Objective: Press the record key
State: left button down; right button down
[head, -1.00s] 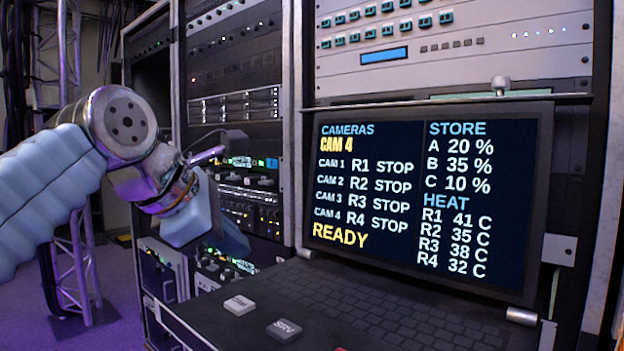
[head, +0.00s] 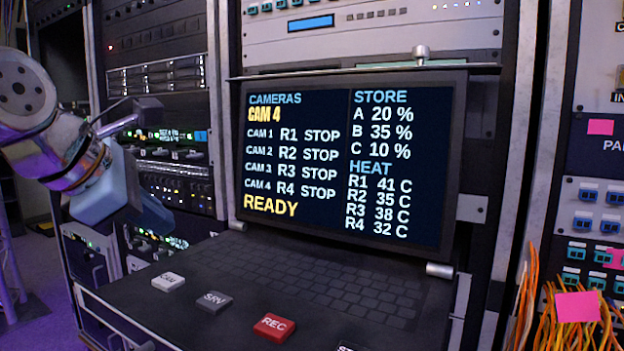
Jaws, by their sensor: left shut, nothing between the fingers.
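The red record key (head: 273,327), marked REC, sits at the front of the keyboard drawer (head: 225,255). A white CAM key (head: 168,282) and a grey SRV key (head: 214,301) are to its left, and a dark key (head: 352,347) at the bottom edge is cut off. The screen (head: 345,165) shows CAM 4, READY and R1 to R4 at STOP. My left gripper (head: 158,215) is shut and empty, above and left of the keys, apart from them. My right gripper is out of view.
Rack units (head: 155,75) stand behind my left arm. Orange cables (head: 565,318) with pink tags hang at the lower right beside a patch panel (head: 590,230). The space above the keyboard is clear.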

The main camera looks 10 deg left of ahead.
aim_at(273, 328)
jog(key=k+j, duration=0.2)
jog(key=k, duration=0.3)
jog(key=k+j, duration=0.25)
jog(key=k, duration=0.2)
